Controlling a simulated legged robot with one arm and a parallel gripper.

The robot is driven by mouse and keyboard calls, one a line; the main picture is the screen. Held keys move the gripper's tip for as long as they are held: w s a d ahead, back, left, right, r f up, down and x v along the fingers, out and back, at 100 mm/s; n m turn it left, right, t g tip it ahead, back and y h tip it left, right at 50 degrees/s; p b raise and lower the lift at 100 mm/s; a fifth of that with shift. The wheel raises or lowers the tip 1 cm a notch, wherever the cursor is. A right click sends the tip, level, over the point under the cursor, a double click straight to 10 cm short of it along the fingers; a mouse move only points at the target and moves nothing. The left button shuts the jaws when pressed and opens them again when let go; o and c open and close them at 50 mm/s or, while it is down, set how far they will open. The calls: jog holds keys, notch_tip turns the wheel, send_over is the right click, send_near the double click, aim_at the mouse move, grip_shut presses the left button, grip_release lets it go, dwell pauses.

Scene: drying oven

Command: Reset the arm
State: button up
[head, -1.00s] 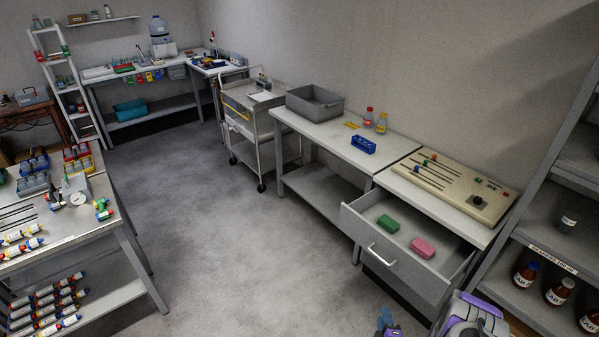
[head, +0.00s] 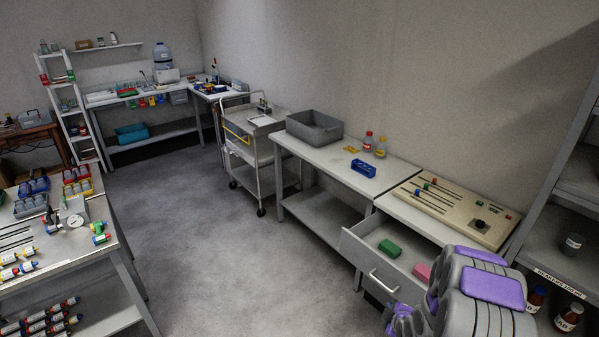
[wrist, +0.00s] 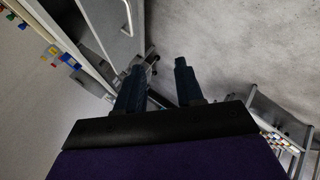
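My gripper (wrist: 160,75) shows in the wrist view with its two dark blue fingers apart and nothing between them. Bare grey floor and part of a bench frame lie beyond the fingertips. In the head view my grey and purple arm rises at the bottom right, in front of the open drawer (head: 372,268). The fingers are not clearly visible there. The arm hides the drawer's right end and part of a pink block (head: 422,272). A green block (head: 389,248) lies in the drawer, clear of my arm.
The bench (head: 345,158) against the wall holds a grey bin (head: 314,128), a blue rack (head: 363,168) and bottles. A beige control panel (head: 458,212) sits above the drawer. A shelf with brown bottles stands at right. The floor (head: 210,230) in the middle is clear.

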jog(key=s+a+r+m+g+h+b, duration=0.1)
jog(key=s+a+r+m+g, duration=0.25)
jog(key=s+r, duration=0.5)
jog(key=s+a+r+m+g, duration=0.35)
jog(key=s+r, duration=0.25)
jog(key=r, duration=0.5)
jog(key=s+a+r+m+g, duration=0.2)
jog(key=s+a+r+m, duration=0.1)
jog(key=s, duration=1)
jog(key=s+a+r+m+g+b, duration=0.1)
jog(key=s+a+r+m, duration=0.2)
jog(key=s, duration=1)
notch_tip(320, 180, up, 5)
jog(key=shift+a+r+g+y, duration=0.15)
jog(key=shift+a+g+y, duration=0.25)
jog(key=shift+a, duration=0.55)
